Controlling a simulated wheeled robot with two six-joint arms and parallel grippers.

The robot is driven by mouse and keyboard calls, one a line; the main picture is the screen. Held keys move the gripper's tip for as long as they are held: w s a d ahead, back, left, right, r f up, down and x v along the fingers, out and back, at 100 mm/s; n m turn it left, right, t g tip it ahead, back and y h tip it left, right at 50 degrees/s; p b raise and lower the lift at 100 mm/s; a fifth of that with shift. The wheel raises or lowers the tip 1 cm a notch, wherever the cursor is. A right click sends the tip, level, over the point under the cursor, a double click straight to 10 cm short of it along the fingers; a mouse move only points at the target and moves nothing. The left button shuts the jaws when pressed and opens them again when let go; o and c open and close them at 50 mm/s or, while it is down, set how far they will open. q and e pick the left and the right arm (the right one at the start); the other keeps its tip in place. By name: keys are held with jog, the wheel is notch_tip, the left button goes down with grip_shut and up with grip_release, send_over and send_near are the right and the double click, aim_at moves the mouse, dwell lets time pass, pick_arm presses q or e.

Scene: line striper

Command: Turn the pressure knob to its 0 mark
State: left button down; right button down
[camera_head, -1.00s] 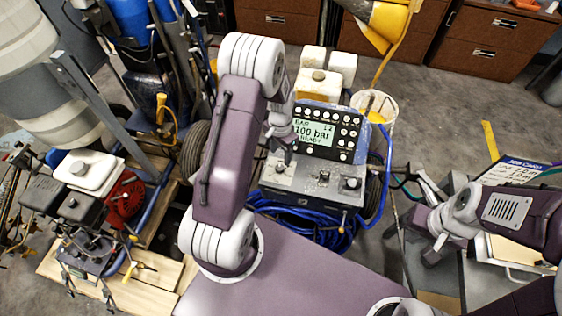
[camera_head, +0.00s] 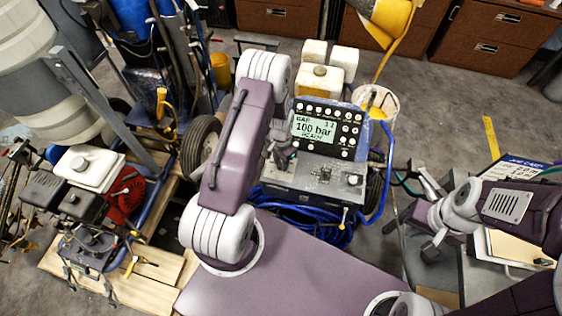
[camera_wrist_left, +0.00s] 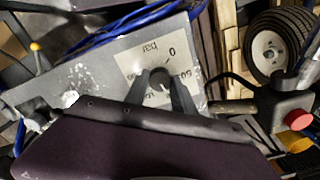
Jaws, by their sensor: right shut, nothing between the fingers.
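The striper's control panel (camera_head: 332,177) is in the middle of the head view, under a screen (camera_head: 316,128) that reads 100 bar. In the left wrist view the pressure knob (camera_wrist_left: 158,78) sits on a pale label (camera_wrist_left: 135,67) with a 0, "bar" and a partly covered 50. My left gripper (camera_wrist_left: 160,84) has its dark fingers on either side of the knob; whether they press on it is unclear. In the head view my left gripper (camera_head: 281,158) is over the panel's left end and hides the knob there. My right gripper (camera_head: 431,250) is shut and empty, right of the striper.
Blue hose (camera_head: 312,222) is coiled below the panel. A white bucket (camera_head: 376,102) and pale jugs (camera_head: 320,78) stand behind the striper. An engine unit (camera_head: 90,205) on a wooden pallet (camera_head: 120,287) is at left. A grey cart with a sign stands at right.

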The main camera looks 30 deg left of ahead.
pick_arm(q)
jog(key=shift+w+r+n, duration=0.1)
jog(key=shift+n, duration=0.5)
dwell(0.3)
jog(key=n, duration=0.5)
jog(key=shift+b, duration=0.3)
jog(key=n, duration=0.6)
jog(key=shift+w, duration=0.1)
jog(key=n, duration=0.6)
jog(key=shift+n+b, duration=0.3)
jog(key=shift+b, duration=0.05)
jog(key=n, duration=0.5)
jog(key=shift+n, duration=0.4)
jog(key=shift+r, duration=0.1)
jog(key=c, duration=1.3)
grip_release()
jog(key=shift+o, duration=1.2)
